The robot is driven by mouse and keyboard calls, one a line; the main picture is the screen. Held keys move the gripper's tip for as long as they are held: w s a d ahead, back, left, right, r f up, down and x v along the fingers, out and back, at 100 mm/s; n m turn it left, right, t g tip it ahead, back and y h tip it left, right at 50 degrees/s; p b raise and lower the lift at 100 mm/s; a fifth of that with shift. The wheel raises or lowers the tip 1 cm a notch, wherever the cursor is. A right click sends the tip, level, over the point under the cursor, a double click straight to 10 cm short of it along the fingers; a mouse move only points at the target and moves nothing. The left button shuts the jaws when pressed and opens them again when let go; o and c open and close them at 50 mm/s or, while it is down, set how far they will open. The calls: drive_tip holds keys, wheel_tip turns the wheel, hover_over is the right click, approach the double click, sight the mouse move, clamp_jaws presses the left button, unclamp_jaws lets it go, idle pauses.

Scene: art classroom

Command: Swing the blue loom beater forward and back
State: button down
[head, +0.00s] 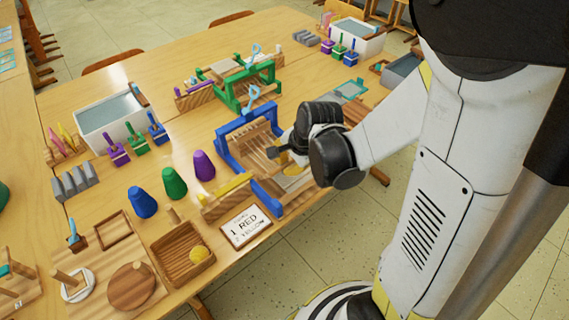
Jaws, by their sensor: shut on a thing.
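The blue loom (226,158) stands on the near right part of the table, with a blue frame, pale warp threads and wooden parts. A light blue handle (252,94) rises at its back bar. My gripper (277,153) reaches in from the right over the loom's right side, its dark fingers low among the wooden parts. It is shut on the beater, though the beater is mostly hidden behind the gripper and its exact tilt cannot be told. A small yellow patch shows just under the fingers.
A green loom (240,92) stands behind. Blue, green and purple cones (174,182) stand to the left. A sign card (245,226), a yellow bar (226,194) and a wooden tray (182,262) with a yellow ball lie in front. White basins stand further back.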

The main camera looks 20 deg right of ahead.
drive_tip(key=shift+s+d+f, duration=0.1)
drive_tip(key=shift+s+f, duration=0.1)
drive_tip(key=shift+s, duration=0.2)
drive_tip(key=c, duration=1.6)
unclamp_jaws()
drive_tip(key=shift+o, duration=0.9)
drive_tip(key=shift+s+d+r, duration=0.1)
drive_tip(key=shift+s+r, duration=0.05)
drive_tip(key=shift+s, duration=0.05)
drive_tip(key=shift+w, duration=0.2)
drive_tip(key=shift+r, duration=0.15)
drive_tip(key=v, duration=1.1)
drive_tip(key=shift+r, duration=0.35)
drive_tip(key=shift+s, duration=0.1)
